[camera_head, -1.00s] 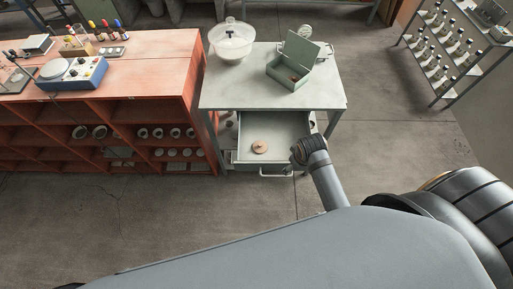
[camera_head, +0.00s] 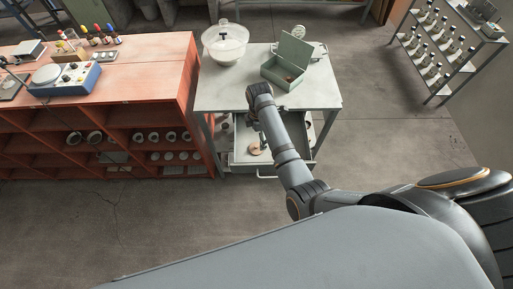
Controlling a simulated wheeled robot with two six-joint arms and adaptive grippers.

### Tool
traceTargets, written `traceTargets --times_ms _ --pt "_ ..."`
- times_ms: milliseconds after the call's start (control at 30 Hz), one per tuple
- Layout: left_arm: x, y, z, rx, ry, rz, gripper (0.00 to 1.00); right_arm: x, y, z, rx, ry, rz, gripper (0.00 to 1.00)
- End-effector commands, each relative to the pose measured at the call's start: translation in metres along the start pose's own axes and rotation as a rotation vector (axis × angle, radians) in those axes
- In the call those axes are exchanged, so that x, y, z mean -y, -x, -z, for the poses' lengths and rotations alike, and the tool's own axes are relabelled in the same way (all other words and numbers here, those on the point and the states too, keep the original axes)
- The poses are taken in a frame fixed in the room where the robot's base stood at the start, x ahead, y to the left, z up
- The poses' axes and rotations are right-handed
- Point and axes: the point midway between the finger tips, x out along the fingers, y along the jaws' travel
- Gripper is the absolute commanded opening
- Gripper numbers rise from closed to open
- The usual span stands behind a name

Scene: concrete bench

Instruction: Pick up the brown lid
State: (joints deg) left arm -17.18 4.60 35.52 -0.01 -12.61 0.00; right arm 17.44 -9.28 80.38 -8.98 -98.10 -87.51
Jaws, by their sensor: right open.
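The brown lid (camera_head: 255,149) is a small round disc lying in the open drawer (camera_head: 240,158) of the grey metal table. My right arm reaches across the drawer from the lower right, and its wrist is above the table's front edge. My right gripper (camera_head: 260,143) points down over the drawer, just above or beside the lid. It is open, and I see nothing held in it. The arm hides part of the gripper, the right part of the drawer and some of the lid. I cannot tell whether the fingers touch the lid. My left gripper is not in view.
On the table top (camera_head: 225,95) stand a clear bowl with a lid (camera_head: 226,45) and an open green box (camera_head: 284,73). A red-brown shelf unit (camera_head: 110,120) stands close on the left. A bottle rack (camera_head: 445,45) is at the upper right. The floor in front is clear.

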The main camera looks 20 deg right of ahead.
Motion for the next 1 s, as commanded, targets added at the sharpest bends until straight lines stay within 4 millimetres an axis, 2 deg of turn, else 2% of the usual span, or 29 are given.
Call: traceTargets --times_ms 100,367,600,867,900,1000 --pt "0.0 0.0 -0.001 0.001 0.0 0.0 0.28 0.0 -0.017 0.0 0.0 0.0 0.001 0.84" --pt "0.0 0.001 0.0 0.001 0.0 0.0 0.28 -0.001 -0.03 0.002 -0.001 -0.001 0.0 0.84" --pt "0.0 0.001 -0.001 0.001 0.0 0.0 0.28 -0.003 -0.069 0.007 -0.001 -0.002 -0.001 0.84" --pt "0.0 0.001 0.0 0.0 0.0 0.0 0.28 -0.003 -0.075 0.007 -0.001 -0.003 -0.003 0.84" --pt "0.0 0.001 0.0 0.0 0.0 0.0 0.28 -0.003 -0.075 0.007 -0.001 -0.003 -0.003 0.83" --pt "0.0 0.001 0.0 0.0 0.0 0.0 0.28 -0.003 -0.075 0.007 -0.001 -0.003 -0.003 0.69"
